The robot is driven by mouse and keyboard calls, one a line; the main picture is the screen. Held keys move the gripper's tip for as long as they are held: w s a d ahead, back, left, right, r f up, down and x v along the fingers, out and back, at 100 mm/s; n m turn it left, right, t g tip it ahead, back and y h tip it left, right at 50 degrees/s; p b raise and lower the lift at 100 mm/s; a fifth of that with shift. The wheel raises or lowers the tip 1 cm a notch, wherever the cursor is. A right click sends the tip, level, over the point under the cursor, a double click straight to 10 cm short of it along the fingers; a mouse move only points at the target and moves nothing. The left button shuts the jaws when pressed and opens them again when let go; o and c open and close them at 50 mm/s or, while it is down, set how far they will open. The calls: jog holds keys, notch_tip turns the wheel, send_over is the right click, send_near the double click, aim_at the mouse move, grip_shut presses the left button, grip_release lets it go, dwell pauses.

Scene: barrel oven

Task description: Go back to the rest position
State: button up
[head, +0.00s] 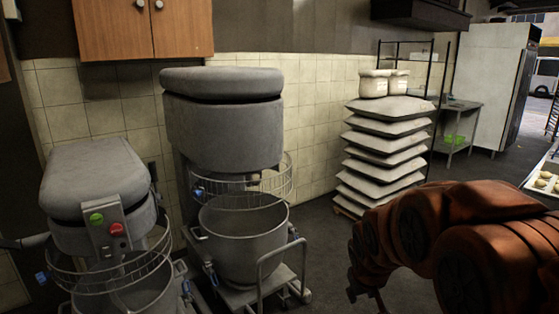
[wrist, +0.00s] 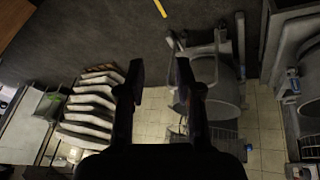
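My gripper (wrist: 160,85) shows in the wrist view with its two dark fingers spread apart. Nothing sits between the fingers; floor and tiled wall show through the gap. In the head view my orange arm reaches in at the lower right, and the gripper's fingertips cannot be made out there. The large mixer (head: 225,120) with its steel bowl (head: 243,245) stands left of the arm. The smaller mixer (head: 95,185) with green and red buttons stands at the far left.
A metal side table (head: 460,108) and a white cabinet (head: 490,80) are at the back right. A tray with dough pieces (head: 545,180) is at the right edge. Floor (head: 320,240) is clear between mixer and arm.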

jog(key=s+r+g+p, duration=0.2)
jog(key=s+r, duration=0.1)
jog(key=s, duration=0.8)
jog(key=s+r+m+g+p, duration=0.1)
jog(key=s+r+g+p, duration=0.1)
jog(key=s, duration=0.9)
jog(key=s+a+r+m+g+y+p, duration=0.1)
jog(key=s+r+g+p, duration=0.1)
jog(key=s, duration=0.9)
notch_tip(320, 180, up, 2)
jog(key=shift+r+g+p, duration=0.25)
jog(key=shift+g+p, duration=0.05)
jog(key=shift+p, duration=0.3)
